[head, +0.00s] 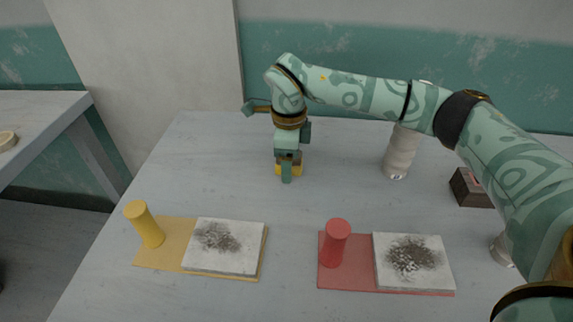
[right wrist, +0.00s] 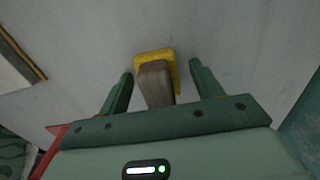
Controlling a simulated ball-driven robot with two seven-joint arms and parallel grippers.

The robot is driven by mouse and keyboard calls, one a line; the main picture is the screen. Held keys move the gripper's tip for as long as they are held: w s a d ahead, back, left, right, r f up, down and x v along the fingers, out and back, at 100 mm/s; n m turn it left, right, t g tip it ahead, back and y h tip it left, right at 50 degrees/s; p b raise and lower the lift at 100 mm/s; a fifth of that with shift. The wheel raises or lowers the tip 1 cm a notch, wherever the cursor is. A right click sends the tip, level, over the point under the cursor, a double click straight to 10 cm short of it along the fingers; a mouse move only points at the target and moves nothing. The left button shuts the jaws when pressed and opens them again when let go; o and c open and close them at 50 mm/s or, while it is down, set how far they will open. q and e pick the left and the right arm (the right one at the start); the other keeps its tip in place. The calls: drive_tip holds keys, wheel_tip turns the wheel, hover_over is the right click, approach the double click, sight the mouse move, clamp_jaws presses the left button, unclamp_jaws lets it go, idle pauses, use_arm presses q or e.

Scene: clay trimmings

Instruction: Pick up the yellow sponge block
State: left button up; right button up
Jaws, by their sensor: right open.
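The yellow sponge block (head: 297,169) lies on the grey table, mostly hidden behind my right gripper (head: 288,172) in the head view. In the right wrist view the yellow sponge block (right wrist: 154,55) has a grey-brown part on it and sits between the two green fingers of my right gripper (right wrist: 161,85). The fingers are open, with a gap on both sides of the block. My left gripper is not in view.
A yellow mat (head: 163,257) holds a yellow cylinder (head: 145,224) and a white slab (head: 225,262) with dark crumbs. A red mat (head: 340,278) holds a red cylinder (head: 336,243) and a similar slab (head: 415,280). A pale cylinder (head: 401,152) and dark box (head: 470,188) stand right.

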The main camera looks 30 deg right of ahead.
drive_tip(key=shift+s+r, duration=0.1)
drive_tip(key=shift+r, duration=0.05)
drive_tip(key=shift+c, duration=0.6)
drive_tip(key=c, duration=1)
drive_tip(key=shift+o, duration=0.2)
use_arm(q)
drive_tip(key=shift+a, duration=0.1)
